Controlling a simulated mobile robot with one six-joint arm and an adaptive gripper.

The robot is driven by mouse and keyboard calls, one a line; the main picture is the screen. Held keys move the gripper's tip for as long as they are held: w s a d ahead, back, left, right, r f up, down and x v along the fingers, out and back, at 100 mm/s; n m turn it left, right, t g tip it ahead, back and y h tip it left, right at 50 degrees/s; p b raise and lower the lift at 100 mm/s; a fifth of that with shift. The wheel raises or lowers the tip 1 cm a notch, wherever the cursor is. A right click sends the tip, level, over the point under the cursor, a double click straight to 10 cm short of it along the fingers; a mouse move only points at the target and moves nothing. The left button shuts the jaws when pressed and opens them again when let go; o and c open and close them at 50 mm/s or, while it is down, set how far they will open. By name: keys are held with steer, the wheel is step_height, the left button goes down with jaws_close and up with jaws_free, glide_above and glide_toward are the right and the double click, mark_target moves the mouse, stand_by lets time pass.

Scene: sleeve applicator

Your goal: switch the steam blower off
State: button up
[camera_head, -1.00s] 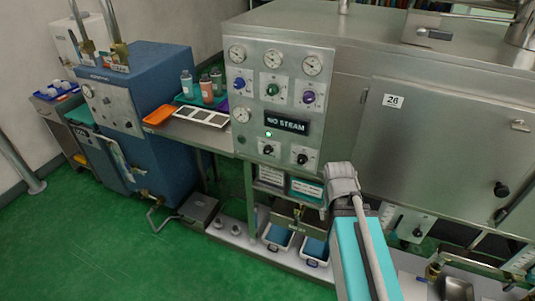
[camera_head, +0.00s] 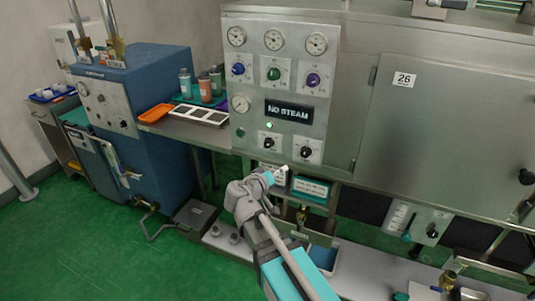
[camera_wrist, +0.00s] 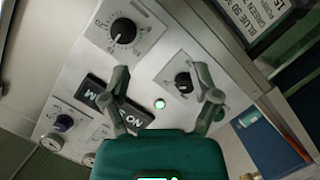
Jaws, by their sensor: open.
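The grey control panel (camera_head: 275,85) carries a display reading "NO STEAM" (camera_head: 289,111) and a lit green lamp (camera_head: 269,125). Below the lamp are a left black knob (camera_head: 269,142) and a right black knob (camera_head: 306,151). Their labels are too small to read. My gripper (camera_wrist: 163,72) is open and empty in front of the panel. In the wrist view, the left knob (camera_wrist: 183,82) appears between the two fingers, near the right one; contact cannot be told. The right knob (camera_wrist: 123,31) lies beyond the left finger. In the head view, my wrist is just below the panel.
Three coloured knobs, including a green one (camera_head: 273,73), sit higher on the panel under gauges. A shelf with an orange tray (camera_head: 155,113) and bottles (camera_head: 205,88) is to the left. Under the panel is a framed sign (camera_head: 311,188). A steel door (camera_head: 440,145) is to the right.

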mark_target(267, 145)
steer(key=a+r+n+t+y+b, duration=0.1)
steer(key=a+t, duration=0.3)
steer(key=a, duration=0.4)
steer(key=shift+s+a+r+n+y+b, duration=0.3)
steer(key=shift+a+r+n+b, duration=0.1)
steer(key=shift+n, duration=0.1)
steer(key=shift+w+d, duration=0.15)
steer(key=x, duration=1.3)
steer(key=shift+w, duration=0.3)
jaws_close()
